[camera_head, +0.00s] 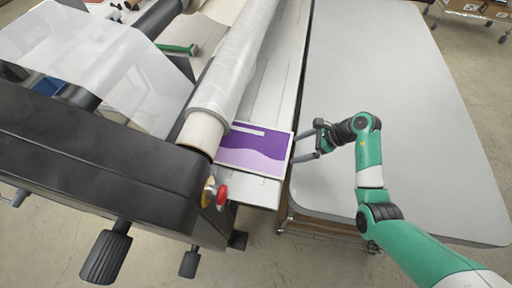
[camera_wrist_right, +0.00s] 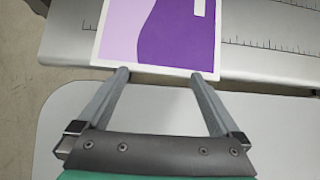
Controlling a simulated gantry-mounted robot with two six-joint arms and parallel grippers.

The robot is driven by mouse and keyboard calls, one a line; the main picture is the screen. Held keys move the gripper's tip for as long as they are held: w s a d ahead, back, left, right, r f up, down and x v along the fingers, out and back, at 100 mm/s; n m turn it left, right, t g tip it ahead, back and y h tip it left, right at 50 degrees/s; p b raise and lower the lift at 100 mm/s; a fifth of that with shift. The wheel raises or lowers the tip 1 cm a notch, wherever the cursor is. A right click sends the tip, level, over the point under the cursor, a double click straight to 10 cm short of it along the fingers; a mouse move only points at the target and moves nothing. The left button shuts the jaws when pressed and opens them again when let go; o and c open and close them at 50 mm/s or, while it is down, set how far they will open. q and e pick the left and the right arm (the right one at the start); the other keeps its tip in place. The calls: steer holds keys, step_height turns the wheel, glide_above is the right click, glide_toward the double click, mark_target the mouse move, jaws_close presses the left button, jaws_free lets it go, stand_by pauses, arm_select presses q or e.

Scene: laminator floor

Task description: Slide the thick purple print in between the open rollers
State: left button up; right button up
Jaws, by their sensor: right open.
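The purple print (camera_head: 253,154), white-bordered with a darker wave pattern, lies flat on the laminator's grey feed table (camera_head: 250,189), beside the large film-wrapped roller (camera_head: 236,75). Its roller-side edge is close to the roller; whether any of it lies under the roller I cannot tell. The gap between the rollers is hidden. My right gripper (camera_head: 298,146) is open at the print's near edge, on the side away from the roller. In the right wrist view the print (camera_wrist_right: 160,35) spans between the two fingertips (camera_wrist_right: 163,74); contact is unclear. My left gripper is out of view.
A grey table (camera_head: 400,100) stands right of the feed table, largely bare. The black laminator side housing (camera_head: 90,160) has a red button (camera_head: 222,195) and black knobs (camera_head: 105,255). A green-handled tool (camera_head: 178,48) lies behind the roller. Ruler marks (camera_wrist_right: 265,43) line the feed table.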

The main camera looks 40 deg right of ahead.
mark_target(287, 149)
steer(key=shift+f+b, duration=0.85)
steer(key=shift+f, duration=0.4)
steer(key=shift+s+d+p, duration=0.15)
steer(key=shift+s+p, duration=0.05)
steer(key=shift+p, duration=0.15)
stand_by(0.7)
steer(key=shift+w+d, duration=0.1)
steer(key=shift+w+d+f+b, duration=0.1)
steer(key=shift+d+b, duration=0.05)
steer(key=shift+b, duration=0.2)
steer(key=shift+w+d, duration=0.25)
steer(key=shift+d, duration=0.1)
steer(key=shift+w+a, duration=0.2)
steer(key=shift+w+a, duration=0.75)
steer(key=shift+w, duration=0.25)
steer(key=shift+s+d, duration=0.15)
steer(key=shift+s, duration=0.05)
stand_by(0.6)
